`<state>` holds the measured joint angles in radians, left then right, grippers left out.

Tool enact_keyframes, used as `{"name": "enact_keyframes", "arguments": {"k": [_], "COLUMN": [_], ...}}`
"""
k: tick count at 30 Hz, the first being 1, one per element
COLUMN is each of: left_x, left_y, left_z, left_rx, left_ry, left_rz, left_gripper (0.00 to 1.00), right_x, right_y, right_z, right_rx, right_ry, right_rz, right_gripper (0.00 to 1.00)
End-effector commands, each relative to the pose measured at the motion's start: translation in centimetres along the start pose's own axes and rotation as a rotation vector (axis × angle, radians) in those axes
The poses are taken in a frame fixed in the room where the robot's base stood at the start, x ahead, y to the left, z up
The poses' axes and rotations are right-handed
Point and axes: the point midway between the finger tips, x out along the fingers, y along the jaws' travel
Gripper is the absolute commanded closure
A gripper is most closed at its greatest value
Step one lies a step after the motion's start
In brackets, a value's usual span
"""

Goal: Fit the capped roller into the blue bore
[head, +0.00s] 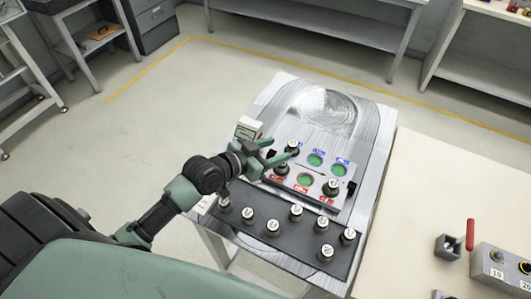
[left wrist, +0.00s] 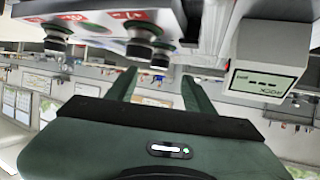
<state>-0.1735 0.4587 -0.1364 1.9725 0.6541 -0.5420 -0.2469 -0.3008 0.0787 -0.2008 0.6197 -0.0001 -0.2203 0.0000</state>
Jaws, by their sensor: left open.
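A grey plate (head: 322,178) holds round bores. Two open green bores (head: 315,160) (head: 338,170) lie beside blue labels, and another green bore (head: 305,179) lies beside red labels. Several more capped rollers (head: 272,227) stand on a dark tray (head: 250,233). My left gripper (head: 281,152) is open and empty at the plate's left side, close to the upper-left roller. Its fingers also show in the left wrist view (left wrist: 160,88).
A white gauge box with a display (head: 248,128) stands just beyond my left gripper; it also shows in the left wrist view (left wrist: 268,68).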

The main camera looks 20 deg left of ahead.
Motion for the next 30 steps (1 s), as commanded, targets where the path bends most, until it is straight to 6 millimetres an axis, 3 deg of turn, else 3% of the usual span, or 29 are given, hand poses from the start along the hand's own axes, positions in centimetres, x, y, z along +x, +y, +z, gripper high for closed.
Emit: {"name": "enact_keyframes", "arguments": {"k": [3, 9, 30], "left_x": [-2.2, -4.0, -4.2], "left_y": [0.1, 0.1, 0.1], "left_z": [0.2, 0.0, 0.0], "left_rx": [0.002, 0.001, 0.0], "left_ry": [-0.002, 0.0, 0.0], "left_rz": [0.001, 0.001, 0.001], "left_gripper": [0.48, 0.48, 0.48], "right_x": [0.4, 0.5, 0.5], "right_y": [0.1, 0.2, 0.3], "right_z": [0.1, 0.1, -0.3], "right_rx": [0.0, 0.0, 0.001], "right_ry": [0.0, 0.0, 0.004], "right_rz": [0.002, 0.003, 0.004], "right_gripper": [0.47, 0.47, 0.47]}}
